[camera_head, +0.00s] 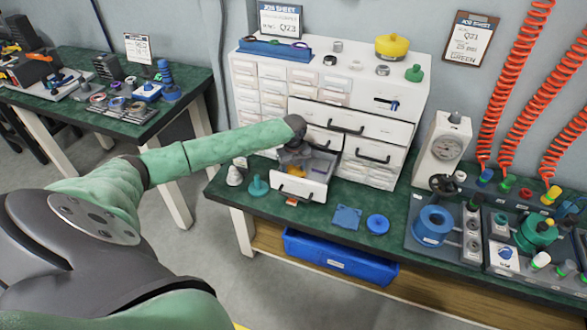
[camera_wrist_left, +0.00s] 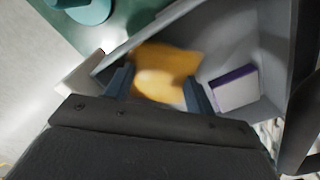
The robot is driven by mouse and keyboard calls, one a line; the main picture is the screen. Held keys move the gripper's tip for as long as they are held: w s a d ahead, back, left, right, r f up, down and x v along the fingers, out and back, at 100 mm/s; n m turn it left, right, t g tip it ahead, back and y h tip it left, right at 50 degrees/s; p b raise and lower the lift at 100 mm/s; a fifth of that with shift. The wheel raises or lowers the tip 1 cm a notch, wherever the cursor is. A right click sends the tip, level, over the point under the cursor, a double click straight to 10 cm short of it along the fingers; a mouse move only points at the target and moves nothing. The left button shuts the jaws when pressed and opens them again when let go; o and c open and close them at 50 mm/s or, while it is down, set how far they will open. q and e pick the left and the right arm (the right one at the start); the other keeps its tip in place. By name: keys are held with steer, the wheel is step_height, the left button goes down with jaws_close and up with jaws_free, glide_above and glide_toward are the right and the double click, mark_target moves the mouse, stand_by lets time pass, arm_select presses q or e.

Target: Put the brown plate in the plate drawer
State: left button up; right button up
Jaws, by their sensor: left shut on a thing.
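An open drawer (camera_head: 299,188) sticks out low from the white cabinet. My left gripper (camera_head: 296,160) reaches down into it from above. In the left wrist view, the left fingers (camera_wrist_left: 159,92) are shut on the brown plate (camera_wrist_left: 165,62), which looks orange-brown and blurred, between and beyond the fingertips. The plate is over or inside the drawer; I cannot tell whether it touches the floor. A bit of it shows in the head view (camera_head: 297,171), the rest hidden by my gripper. A white and purple box (camera_wrist_left: 235,88) lies in the drawer beside the plate. My right gripper is not in view.
The white cabinet (camera_head: 272,71) rises behind the drawer, with several closed drawers. A teal knob-shaped part (camera_head: 258,186) stands left of it. A blue square plate (camera_head: 346,217) and a blue round part (camera_head: 378,224) lie to the right. A blue bin (camera_head: 340,262) sits below the bench.

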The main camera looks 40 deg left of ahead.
mark_target(293, 172)
arm_select(q)
steer(key=shift+f, duration=0.1)
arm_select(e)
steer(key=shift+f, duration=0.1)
arm_select(q)
steer(key=o, duration=1.1)
steer(key=shift+f, duration=0.1)
steer(key=shift+c, duration=0.2)
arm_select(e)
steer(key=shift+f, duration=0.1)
arm_select(q)
steer(key=shift+r, duration=0.35)
step_height(293, 172, up, 6)
steer(key=shift+f+b, duration=0.2)
steer(key=shift+b, duration=0.45)
step_height(293, 172, up, 6)
steer(key=shift+b, duration=0.35)
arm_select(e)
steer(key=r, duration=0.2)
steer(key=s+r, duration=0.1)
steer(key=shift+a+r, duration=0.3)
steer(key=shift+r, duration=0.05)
